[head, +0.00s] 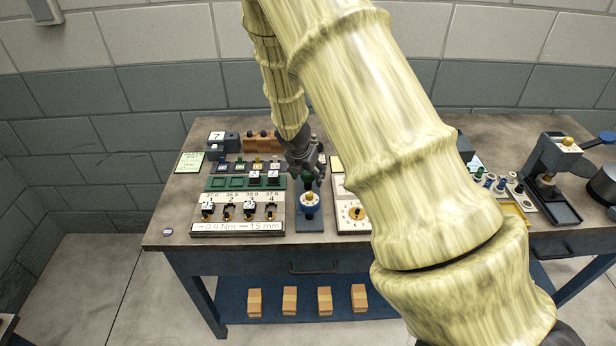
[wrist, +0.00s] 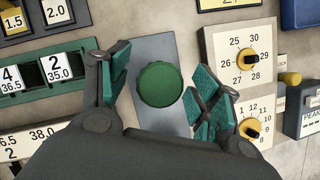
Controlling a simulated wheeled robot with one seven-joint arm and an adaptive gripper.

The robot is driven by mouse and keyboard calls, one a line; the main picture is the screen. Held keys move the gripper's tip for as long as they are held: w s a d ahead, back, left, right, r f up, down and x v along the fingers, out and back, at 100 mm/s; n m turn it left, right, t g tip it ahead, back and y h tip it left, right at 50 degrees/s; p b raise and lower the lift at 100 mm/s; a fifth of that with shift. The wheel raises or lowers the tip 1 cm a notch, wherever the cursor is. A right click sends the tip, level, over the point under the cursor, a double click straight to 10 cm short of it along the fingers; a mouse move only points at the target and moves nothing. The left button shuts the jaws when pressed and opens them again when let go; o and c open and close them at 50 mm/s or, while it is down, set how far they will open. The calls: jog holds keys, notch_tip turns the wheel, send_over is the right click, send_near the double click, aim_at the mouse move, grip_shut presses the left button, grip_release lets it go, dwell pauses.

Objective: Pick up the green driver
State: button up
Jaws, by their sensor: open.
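The green driver (wrist: 160,85) shows in the wrist view as a round green knob seen from above, over a blue-grey base plate (wrist: 158,50). In the head view the driver (head: 309,184) stands upright on its stand, with a blue and white ring (head: 308,205) below the green part. My gripper (wrist: 160,92) is open, with one teal-padded finger to the left of the knob and the other to the right. Neither finger visibly touches it. In the head view my gripper (head: 311,170) is just above and beside the driver, partly overlapping it.
Left of the driver is a board (head: 238,218) with numbered blocks and a green rack (wrist: 40,75). Right of it are white dial panels (wrist: 242,55) with yellow-and-black knobs, close to the right finger. A press (head: 553,170) stands at the table's right.

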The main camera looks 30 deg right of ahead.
jog(key=shift+c, duration=0.5)
jog(key=c, duration=1.1)
jog(key=shift+r, duration=0.15)
notch_tip(320, 180, up, 9)
jog(key=shift+r+b, duration=0.2)
jog(key=shift+b, duration=0.7)
jog(key=shift+r+p, duration=1.75)
jog(key=shift+p, duration=0.2)
jog(key=shift+f, duration=0.1)
